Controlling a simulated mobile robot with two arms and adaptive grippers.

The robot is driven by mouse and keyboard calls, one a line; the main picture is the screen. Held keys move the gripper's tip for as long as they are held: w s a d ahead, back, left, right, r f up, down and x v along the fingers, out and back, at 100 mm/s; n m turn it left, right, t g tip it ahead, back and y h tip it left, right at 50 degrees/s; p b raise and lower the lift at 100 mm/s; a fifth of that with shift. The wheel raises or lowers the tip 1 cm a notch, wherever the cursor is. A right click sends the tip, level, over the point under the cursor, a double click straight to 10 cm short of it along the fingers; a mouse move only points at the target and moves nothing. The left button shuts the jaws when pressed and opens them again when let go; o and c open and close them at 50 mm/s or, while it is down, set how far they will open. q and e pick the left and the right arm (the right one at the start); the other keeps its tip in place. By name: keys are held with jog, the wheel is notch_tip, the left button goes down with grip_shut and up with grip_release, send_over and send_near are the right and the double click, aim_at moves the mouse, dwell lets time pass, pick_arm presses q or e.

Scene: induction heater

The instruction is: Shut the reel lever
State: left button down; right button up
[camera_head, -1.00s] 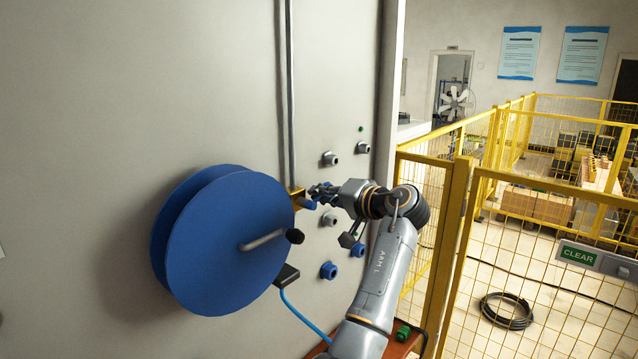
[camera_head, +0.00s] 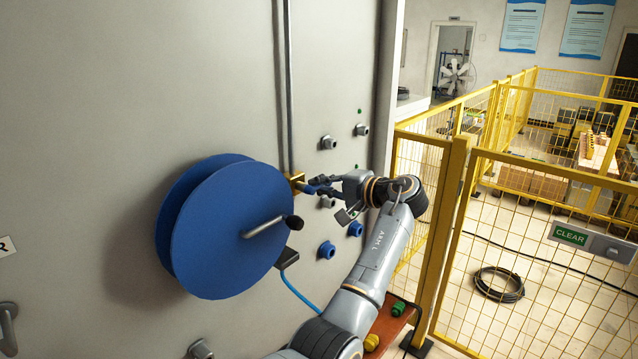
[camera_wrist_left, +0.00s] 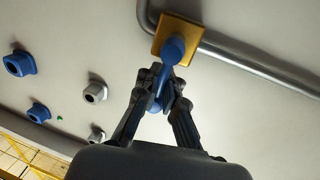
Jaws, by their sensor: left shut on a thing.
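A brass valve block (camera_head: 297,182) sits on the grey wall just right of the top of the blue hose reel (camera_head: 228,230). A short blue lever (camera_head: 308,189) sticks out from it. My left gripper (camera_head: 320,186) comes in from the right and is shut on this lever. In the left wrist view, the gripper (camera_wrist_left: 159,88) has its dark fingers closed on the lower end of the blue lever (camera_wrist_left: 172,52), below the brass block (camera_wrist_left: 181,30). The fingers hide part of the lever. My right gripper is not in view.
A metal pipe (camera_head: 288,90) runs up the wall from the block. The reel's crank handle (camera_head: 265,227) juts out below left of the gripper. Grey and blue wall fittings (camera_head: 327,250) sit near my arm. A yellow mesh fence (camera_head: 560,215) stands to the right.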

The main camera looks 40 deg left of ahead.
pick_arm(q)
jog(key=c, duration=1.5)
grip_release()
jog(key=shift+w+d, duration=0.1)
jog(key=shift+d, duration=0.15)
jog(key=shift+d, duration=0.1)
jog(key=w+v, duration=0.1)
jog(key=v, duration=1)
jog(key=shift+s+d+r, duration=0.15)
jog(key=shift+s+d, duration=0.25)
jog(key=shift+s, duration=0.15)
